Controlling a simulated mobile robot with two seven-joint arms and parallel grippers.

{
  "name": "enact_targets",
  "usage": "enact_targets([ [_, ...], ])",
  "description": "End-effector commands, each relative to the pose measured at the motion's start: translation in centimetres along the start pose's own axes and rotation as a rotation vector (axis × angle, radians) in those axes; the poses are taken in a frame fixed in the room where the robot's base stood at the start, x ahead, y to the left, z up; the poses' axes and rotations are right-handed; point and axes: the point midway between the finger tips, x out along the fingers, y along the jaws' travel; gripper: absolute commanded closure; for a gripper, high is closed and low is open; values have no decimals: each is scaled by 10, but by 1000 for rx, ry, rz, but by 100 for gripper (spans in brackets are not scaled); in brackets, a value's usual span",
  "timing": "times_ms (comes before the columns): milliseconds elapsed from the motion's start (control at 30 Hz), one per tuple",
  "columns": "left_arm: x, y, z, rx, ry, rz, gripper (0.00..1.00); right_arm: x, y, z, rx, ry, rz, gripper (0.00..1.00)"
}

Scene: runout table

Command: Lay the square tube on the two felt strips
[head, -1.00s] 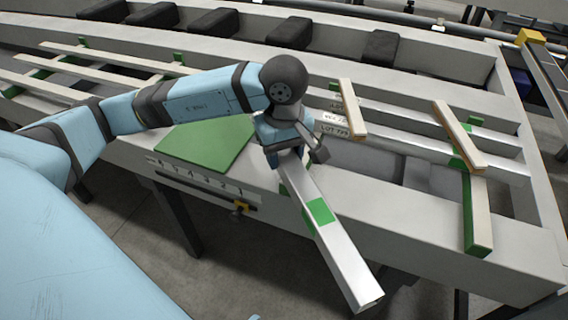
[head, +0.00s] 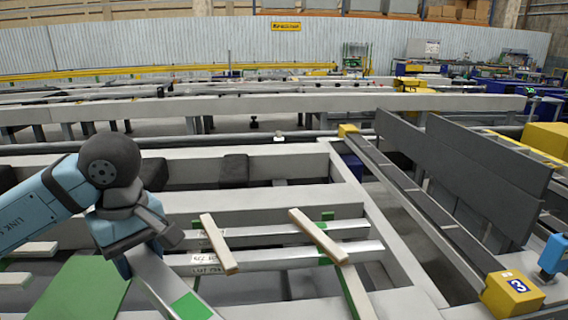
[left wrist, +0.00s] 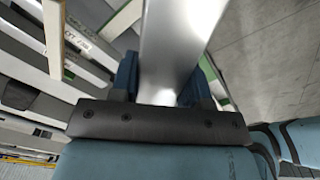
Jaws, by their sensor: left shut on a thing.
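My left gripper (head: 130,252) is shut on a bright metal square tube (head: 155,282) with a green patch. The tube slants down and right, and its far end is cut off by the frame's bottom edge. In the left wrist view the tube (left wrist: 170,45) passes between the blue fingers (left wrist: 165,88). A green-sided felt strip (head: 354,290) runs front to back, right of the held tube. Only small green bits of the other strip (head: 195,284) show, just right of my gripper. I cannot tell whether the held tube touches anything. My right gripper is not in view.
Two metal tubes with LOT labels (head: 290,260) lie across behind the held tube. Two wooden battens (head: 218,243) (head: 318,236) lie over them. A green mat (head: 75,290) is at lower left. Black blocks (head: 235,168) sit behind. A yellow block marked 3 (head: 512,295) is at right.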

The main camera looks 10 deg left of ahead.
Motion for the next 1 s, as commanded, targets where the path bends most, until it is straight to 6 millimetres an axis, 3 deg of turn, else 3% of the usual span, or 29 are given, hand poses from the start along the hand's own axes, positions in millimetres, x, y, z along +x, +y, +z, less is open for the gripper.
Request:
enact_targets([
  [167,17,16,-2,190,-8,0,100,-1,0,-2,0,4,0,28],
  [400,56,47,-6,600,-11,3,100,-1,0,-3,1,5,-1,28],
  [733,94,71,-10,987,2,-1,100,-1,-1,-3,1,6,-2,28],
  [1000,58,69,-9,986,1,0,100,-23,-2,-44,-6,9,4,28],
])
